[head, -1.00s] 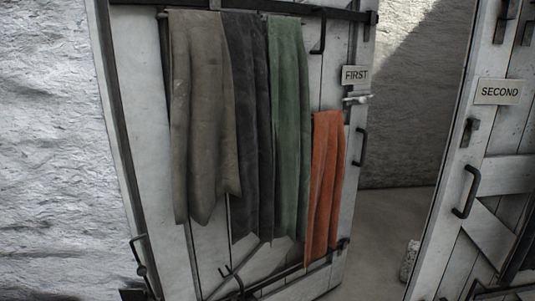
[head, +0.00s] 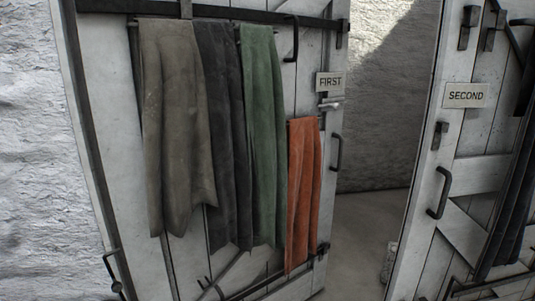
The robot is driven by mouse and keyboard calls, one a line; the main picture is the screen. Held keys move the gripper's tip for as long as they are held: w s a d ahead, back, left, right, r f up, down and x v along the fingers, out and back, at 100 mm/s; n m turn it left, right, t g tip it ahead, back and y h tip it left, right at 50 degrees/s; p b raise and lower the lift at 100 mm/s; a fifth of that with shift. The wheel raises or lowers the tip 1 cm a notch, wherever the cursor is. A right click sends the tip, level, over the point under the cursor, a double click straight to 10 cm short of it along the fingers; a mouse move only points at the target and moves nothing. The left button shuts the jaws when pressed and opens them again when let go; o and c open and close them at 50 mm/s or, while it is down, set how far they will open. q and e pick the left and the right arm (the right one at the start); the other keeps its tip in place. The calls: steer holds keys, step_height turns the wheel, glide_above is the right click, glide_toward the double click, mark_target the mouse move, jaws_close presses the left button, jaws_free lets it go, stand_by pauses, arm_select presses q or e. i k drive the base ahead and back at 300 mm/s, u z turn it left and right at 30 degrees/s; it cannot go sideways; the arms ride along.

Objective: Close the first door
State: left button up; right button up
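The first door (head: 267,85), of white planks with black iron straps, stands in the left and middle of the head view. Its sign (head: 330,82) reads FIRST, with a small latch (head: 330,104) just below. A dark pull handle (head: 337,152) is on its right edge. Brown (head: 177,120), black (head: 221,150), green (head: 263,140) and orange (head: 303,195) cloths hang on it. A gap shows between its right edge and the second door, so it appears ajar. Neither of my grippers is in view.
The second door (head: 462,172), white, with a SECOND sign (head: 466,95) and a dark handle (head: 439,192), stands at the right. Between the doors are bare floor (head: 365,235) and a wall (head: 375,130). A rough white wall (head: 35,150) fills the left.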

mark_target(221, 162)
steer(key=z, duration=0.05)
steer(key=i, duration=0.75)
steer(key=u, duration=0.15)
steer(key=k, duration=0.5)
steer(key=z, duration=0.7)
steer(key=i, duration=1.25)
steer(key=z, duration=0.7)
steer(key=i, duration=1.1)
steer(key=u, duration=0.35)
